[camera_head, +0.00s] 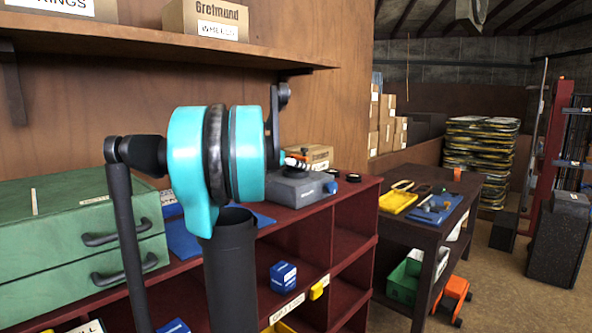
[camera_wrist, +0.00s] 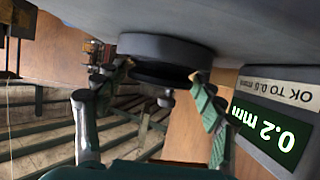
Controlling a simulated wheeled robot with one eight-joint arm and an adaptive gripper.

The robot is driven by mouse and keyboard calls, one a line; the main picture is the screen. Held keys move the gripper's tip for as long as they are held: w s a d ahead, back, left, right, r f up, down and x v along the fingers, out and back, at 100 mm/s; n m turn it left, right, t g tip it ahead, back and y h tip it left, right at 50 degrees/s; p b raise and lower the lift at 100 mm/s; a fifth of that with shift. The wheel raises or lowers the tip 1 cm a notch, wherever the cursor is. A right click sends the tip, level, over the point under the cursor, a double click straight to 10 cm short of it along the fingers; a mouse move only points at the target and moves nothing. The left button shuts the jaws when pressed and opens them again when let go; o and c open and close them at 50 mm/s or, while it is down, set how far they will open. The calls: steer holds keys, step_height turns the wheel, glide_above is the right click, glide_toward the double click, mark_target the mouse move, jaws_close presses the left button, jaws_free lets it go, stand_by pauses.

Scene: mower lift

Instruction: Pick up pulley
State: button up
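A dark grey round disc, which looks like the pulley (camera_wrist: 165,47), sits on a grey gauge (camera_wrist: 262,80) in the wrist view, which shows it upside down. A small stub sticks out from the disc's centre. My gripper (camera_wrist: 158,82) is open, with one finger on each side of the disc and stub. I cannot tell whether the fingers touch the disc. In the head view the grey gauge (camera_head: 298,189) stands on the red shelf unit. The disc and my gripper are largely hidden there behind my teal arm.
The gauge display reads 0.2 mm, beside a label "OK TO 0.5 mm". A green drawer chest (camera_head: 70,250) stands left. Small black round parts (camera_head: 353,178) lie right of the gauge. A wooden shelf (camera_head: 150,45) runs above. A dark table (camera_head: 425,212) with tools stands right.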

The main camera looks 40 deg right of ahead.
steer(key=c, duration=1.1)
steer(key=shift+r, duration=0.15)
